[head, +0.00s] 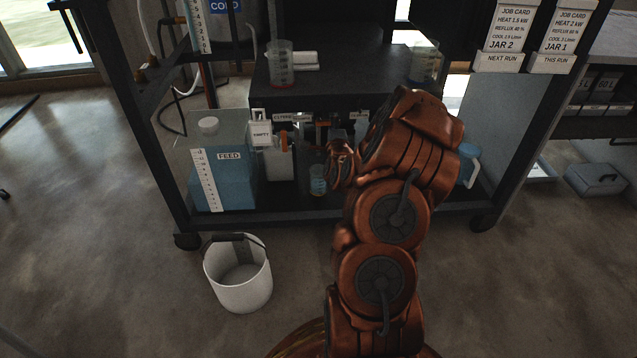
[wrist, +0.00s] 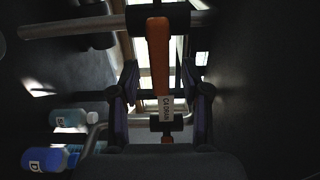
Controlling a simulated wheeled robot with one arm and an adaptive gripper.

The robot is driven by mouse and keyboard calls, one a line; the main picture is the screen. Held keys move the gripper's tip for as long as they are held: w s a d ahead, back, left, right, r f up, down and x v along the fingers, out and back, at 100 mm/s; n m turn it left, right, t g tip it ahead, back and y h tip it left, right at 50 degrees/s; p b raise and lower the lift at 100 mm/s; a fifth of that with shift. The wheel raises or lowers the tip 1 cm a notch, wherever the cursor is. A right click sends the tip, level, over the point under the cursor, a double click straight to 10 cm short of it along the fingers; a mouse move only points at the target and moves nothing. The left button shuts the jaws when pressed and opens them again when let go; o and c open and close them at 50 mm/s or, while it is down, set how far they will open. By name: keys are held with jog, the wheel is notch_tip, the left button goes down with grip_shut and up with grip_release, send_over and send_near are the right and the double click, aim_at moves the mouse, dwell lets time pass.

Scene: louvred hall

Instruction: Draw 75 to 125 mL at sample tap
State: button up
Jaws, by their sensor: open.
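In the wrist view an orange lever handle (wrist: 158,50) runs between the two fingers of my gripper (wrist: 159,80). The fingers are open on either side of the lever, with a gap visible on both sides. A white tag (wrist: 166,108) reading CLOSED hangs by the lever. In the head view my copper arm reaches in under the black bench top, and its wrist hides most of the tap area. A small clear vessel (head: 318,182) with blue in its lower part stands on the lower shelf, just left of my wrist. I cannot tell whether a spout is above it.
A blue FEED tank (head: 229,175) and a container tagged EMPTY (head: 279,166) stand left on the lower shelf. A white bucket (head: 240,285) is on the floor. Beakers (head: 281,68) stand on the bench top (head: 345,75). A blue-capped jug (head: 468,165) is at right.

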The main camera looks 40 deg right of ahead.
jog(key=p+v, duration=0.5)
jog(key=v, duration=0.1)
jog(key=shift+s+a, duration=0.15)
dwell(0.4)
jog(key=shift+f, duration=0.1)
